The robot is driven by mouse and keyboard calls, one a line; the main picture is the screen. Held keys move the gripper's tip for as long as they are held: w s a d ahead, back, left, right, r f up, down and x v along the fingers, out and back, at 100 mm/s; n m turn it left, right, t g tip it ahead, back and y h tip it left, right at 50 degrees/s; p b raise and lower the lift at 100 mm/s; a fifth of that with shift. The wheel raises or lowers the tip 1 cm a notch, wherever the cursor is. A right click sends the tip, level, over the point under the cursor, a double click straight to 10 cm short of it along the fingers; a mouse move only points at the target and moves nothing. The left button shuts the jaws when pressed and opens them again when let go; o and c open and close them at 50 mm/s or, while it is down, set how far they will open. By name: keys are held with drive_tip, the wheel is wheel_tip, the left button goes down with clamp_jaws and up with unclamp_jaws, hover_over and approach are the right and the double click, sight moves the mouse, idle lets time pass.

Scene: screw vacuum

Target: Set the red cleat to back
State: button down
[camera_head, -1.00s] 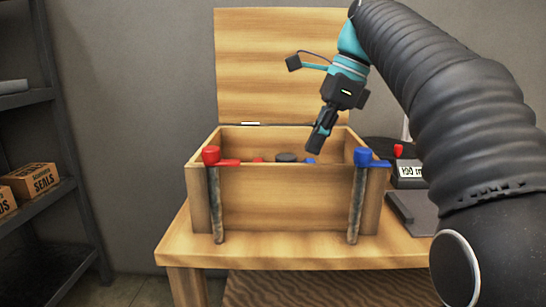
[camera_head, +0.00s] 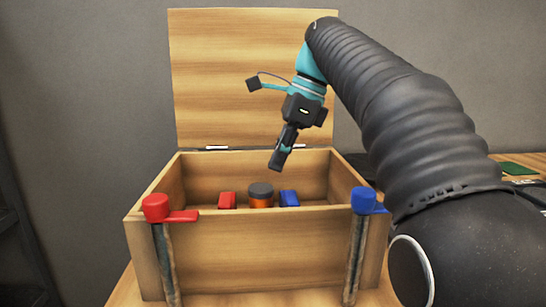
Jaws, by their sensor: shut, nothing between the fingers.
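A red cleat (camera_head: 157,208) sits on the front left corner of an open wooden box (camera_head: 258,250), with its flat arm pointing right along the front rim. A blue cleat (camera_head: 365,201) sits on the front right corner. Inside the box stand a red block (camera_head: 227,200), an orange cylinder with a dark top (camera_head: 261,195) and a blue block (camera_head: 289,198). My gripper (camera_head: 275,165) is shut and empty. It points down above the box, up and to the right of the red cleat and apart from it.
The box's lid (camera_head: 254,80) stands upright at the back. Dark straps hang down the front below both cleats. A wooden surface with a green item (camera_head: 519,168) shows at the right, behind my arm. The space left of the box is clear.

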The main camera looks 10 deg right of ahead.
drive_tip(key=b+x, duration=0.1)
drive_tip(key=x, duration=0.6)
drive_tip(key=shift+a+f, duration=0.1)
drive_tip(key=shift+f, duration=0.3)
drive_tip(key=shift+a, duration=2)
